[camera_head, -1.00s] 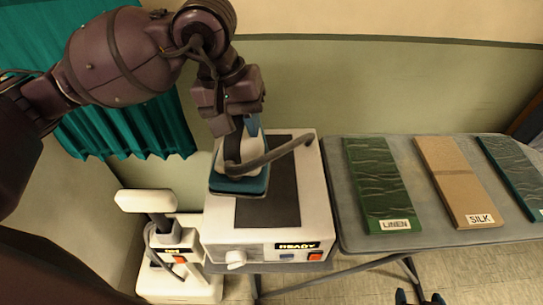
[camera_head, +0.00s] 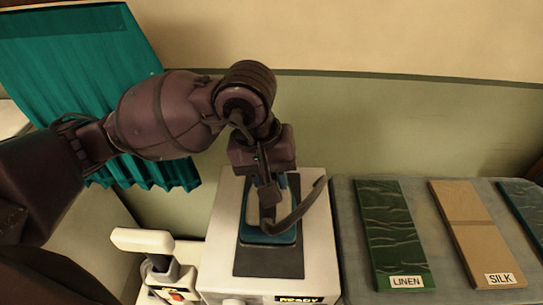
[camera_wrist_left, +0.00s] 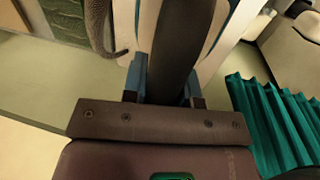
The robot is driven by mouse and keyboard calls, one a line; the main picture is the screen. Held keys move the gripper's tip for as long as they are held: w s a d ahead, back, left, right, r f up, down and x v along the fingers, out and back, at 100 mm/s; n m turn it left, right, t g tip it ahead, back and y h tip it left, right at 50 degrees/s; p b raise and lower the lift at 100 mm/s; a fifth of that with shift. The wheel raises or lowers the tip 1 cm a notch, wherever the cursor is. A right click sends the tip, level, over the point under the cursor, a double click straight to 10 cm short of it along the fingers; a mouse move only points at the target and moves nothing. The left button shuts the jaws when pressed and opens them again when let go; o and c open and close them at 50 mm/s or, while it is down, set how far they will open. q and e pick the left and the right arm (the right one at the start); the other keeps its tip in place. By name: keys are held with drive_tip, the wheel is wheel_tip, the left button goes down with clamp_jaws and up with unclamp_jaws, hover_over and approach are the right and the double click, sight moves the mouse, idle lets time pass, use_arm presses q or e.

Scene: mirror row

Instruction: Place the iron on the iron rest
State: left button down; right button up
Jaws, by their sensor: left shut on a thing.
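The iron (camera_head: 285,238), with a teal-blue base, pale body and dark cord, is over the dark plate of the iron rest (camera_head: 232,190). The rest is a white box with a dark top plate and a READY label at its front. I cannot tell whether the iron's base touches the plate. My left gripper (camera_head: 268,184) comes down from above and is shut on the iron's handle. In the left wrist view the gripper (camera_wrist_left: 165,88) hides much of the iron; its pale and blue side (camera_wrist_left: 222,35) shows beyond. My right gripper is not in view.
An ironing board (camera_head: 345,225) stands to the right, with a green LINEN panel (camera_head: 390,235), a tan SILK panel (camera_head: 475,230) and a teal panel (camera_head: 525,205). A white device (camera_head: 150,242) stands left of the rest. A teal curtain (camera_head: 75,60) hangs behind my left arm.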

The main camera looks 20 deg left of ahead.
use_arm(q)
wheel_tip(320, 180, down, 7)
drive_tip(key=shift+f, duration=0.1)
wheel_tip(320, 180, down, 4)
drive_tip(key=shift+f, duration=0.2)
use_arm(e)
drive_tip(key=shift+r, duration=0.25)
use_arm(q)
drive_tip(key=shift+f, duration=0.1)
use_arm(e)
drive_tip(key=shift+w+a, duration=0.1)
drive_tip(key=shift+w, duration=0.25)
use_arm(q)
drive_tip(key=c, duration=1.2)
unclamp_jaws()
drive_tip(key=o, duration=0.3)
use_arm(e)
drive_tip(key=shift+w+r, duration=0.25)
